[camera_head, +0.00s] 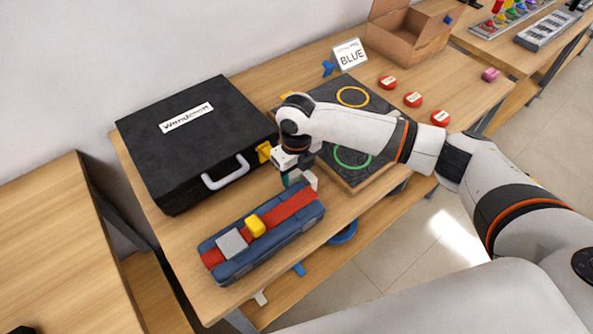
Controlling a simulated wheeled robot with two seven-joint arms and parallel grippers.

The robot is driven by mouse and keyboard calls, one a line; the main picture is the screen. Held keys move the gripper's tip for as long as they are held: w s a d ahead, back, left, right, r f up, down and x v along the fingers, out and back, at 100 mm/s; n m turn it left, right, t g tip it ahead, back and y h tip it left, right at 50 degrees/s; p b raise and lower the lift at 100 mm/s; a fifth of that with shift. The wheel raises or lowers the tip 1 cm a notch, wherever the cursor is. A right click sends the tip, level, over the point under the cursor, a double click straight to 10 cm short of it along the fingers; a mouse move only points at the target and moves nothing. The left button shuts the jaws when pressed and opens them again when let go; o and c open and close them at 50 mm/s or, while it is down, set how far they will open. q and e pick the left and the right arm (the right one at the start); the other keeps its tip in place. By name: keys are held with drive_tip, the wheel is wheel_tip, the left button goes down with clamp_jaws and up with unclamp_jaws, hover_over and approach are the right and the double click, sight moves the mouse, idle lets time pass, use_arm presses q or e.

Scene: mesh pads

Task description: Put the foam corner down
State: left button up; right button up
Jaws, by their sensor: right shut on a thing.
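My right gripper (295,174) is low over the wooden table, between the black case and the dark pad board. It is shut on a small pale piece (311,179), which looks like the foam corner. The wrist and fingers hide part of the piece, so its full shape does not show. It is close to the table top just behind the blue box; I cannot tell whether it touches the table. A bit of teal shows beside the fingers. My left gripper is not in view.
The black case (170,155) stands at the left. The long blue box (290,240) with a red band carries a yellow block (255,225) and a grey block (232,243). The pad board (375,105) has coloured rings.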

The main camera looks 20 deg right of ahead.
sight(296, 172)
drive_tip(key=shift+f, duration=0.2)
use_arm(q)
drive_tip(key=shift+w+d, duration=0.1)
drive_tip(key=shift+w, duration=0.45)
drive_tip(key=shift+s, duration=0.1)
use_arm(e)
drive_tip(key=shift+f, duration=0.1)
drive_tip(key=o, duration=0.7)
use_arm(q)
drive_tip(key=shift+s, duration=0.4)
use_arm(e)
drive_tip(key=o, duration=0.3)
use_arm(q)
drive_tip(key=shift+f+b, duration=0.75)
drive_tip(key=shift+b, duration=0.05)
use_arm(e)
wheel_tip(296, 172, up, 12)
